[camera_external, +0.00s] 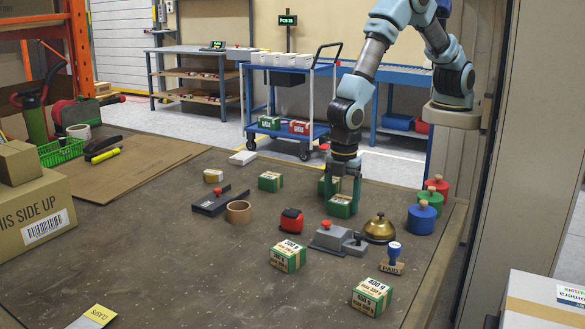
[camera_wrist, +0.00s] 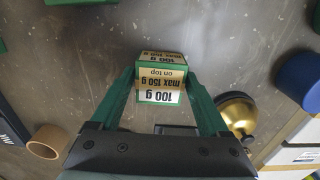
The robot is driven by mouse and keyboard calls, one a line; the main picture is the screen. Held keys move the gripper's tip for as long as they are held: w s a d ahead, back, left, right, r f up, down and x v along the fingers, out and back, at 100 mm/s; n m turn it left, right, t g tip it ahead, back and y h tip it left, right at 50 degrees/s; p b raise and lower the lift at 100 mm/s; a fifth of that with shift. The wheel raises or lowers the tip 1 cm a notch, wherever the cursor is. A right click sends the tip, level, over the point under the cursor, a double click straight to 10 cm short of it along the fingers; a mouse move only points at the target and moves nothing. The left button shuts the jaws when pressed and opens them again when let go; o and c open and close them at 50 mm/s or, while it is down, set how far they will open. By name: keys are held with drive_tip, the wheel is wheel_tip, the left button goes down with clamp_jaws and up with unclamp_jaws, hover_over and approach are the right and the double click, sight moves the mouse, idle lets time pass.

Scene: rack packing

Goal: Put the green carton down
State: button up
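A small green carton (camera_external: 340,206) with a white and tan label is between the fingers of my gripper (camera_external: 344,185), right of the table's middle. In the wrist view the carton (camera_wrist: 161,80) reads "100 g, max 150 g on top". The green fingers of my gripper (camera_wrist: 160,85) press on its left and right sides. The carton looks level and at or just above the tabletop; I cannot tell if it touches.
A grey stapler-like device (camera_external: 333,238), a brass bell (camera_external: 379,229) and a PAID stamp (camera_external: 393,257) are close in front and right. Red, green and blue knobbed weights (camera_external: 421,219) stand at the right edge. A tape roll (camera_external: 239,211) lies left.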

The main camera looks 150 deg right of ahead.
sight(342, 199)
drive_tip(key=shift+o, duration=1.2)
drive_tip(key=shift+r, duration=0.15)
wheel_tip(342, 199, up, 12)
drive_tip(key=b, duration=0.3)
drive_tip(key=s+a, duration=0.7)
drive_tip(key=s, duration=0.3)
drive_tip(key=s+a+r+m+t, duration=0.1)
drive_tip(key=s+a, duration=0.5)
drive_tip(key=s, duration=0.5)
drive_tip(key=shift+a+t, duration=0.3)
drive_tip(key=shift+a, duration=0.05)
drive_tip(key=shift+o, duration=0.2)
